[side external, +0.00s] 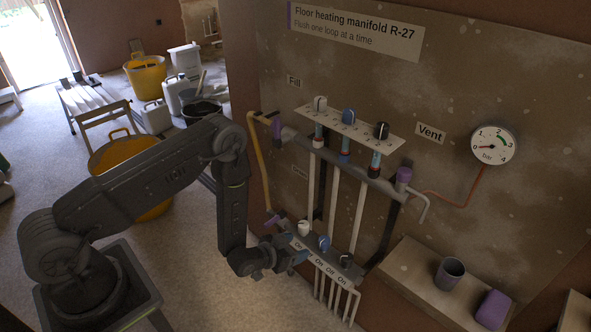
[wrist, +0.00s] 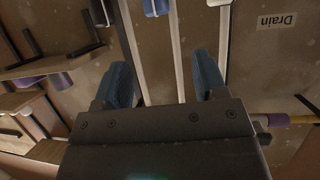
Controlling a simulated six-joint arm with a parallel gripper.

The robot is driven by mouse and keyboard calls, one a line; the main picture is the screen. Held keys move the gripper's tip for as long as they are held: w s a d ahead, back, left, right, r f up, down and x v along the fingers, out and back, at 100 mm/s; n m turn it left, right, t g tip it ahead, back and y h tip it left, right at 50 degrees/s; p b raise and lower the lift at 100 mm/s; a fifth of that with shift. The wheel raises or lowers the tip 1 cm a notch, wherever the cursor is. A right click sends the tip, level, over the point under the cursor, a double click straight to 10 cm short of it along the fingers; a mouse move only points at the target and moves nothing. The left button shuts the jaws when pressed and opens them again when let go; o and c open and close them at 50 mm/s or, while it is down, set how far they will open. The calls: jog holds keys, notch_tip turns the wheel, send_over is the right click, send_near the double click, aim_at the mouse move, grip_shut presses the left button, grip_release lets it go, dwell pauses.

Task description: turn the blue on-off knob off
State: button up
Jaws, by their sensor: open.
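The blue on-off knob (side external: 323,243) sits in the middle of the lower row of the manifold, on a bar with On and Off labels, between a white knob (side external: 304,228) and a black knob (side external: 346,260). Its exact setting is too small to read. My gripper (side external: 294,249) is just left of this row in the side view, near the blue knob and apparently apart from it. In the wrist view my gripper's two blue fingers (wrist: 165,82) stand wide apart with nothing held between them.
A gauge (side external: 493,146) hangs at right. A shelf (side external: 415,270) holds a purple-grey cup (side external: 449,274) and a purple object (side external: 493,309). Pipes run between the rows.

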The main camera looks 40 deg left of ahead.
notch_tip(320, 180, up, 26)
jog(key=w+a+g+y, duration=0.1)
jog(key=g, duration=0.2)
jog(key=shift+w+a+f+g, duration=0.15)
jog(key=shift+w+g, duration=0.15)
jog(key=shift+w, duration=0.1)
jog(key=n+t, duration=0.1)
jog(key=t, duration=0.3)
send_near(321, 243)
jog(key=x, duration=1.2)
jog(key=shift+s+f, duration=0.1)
jog(key=c, duration=0.9)
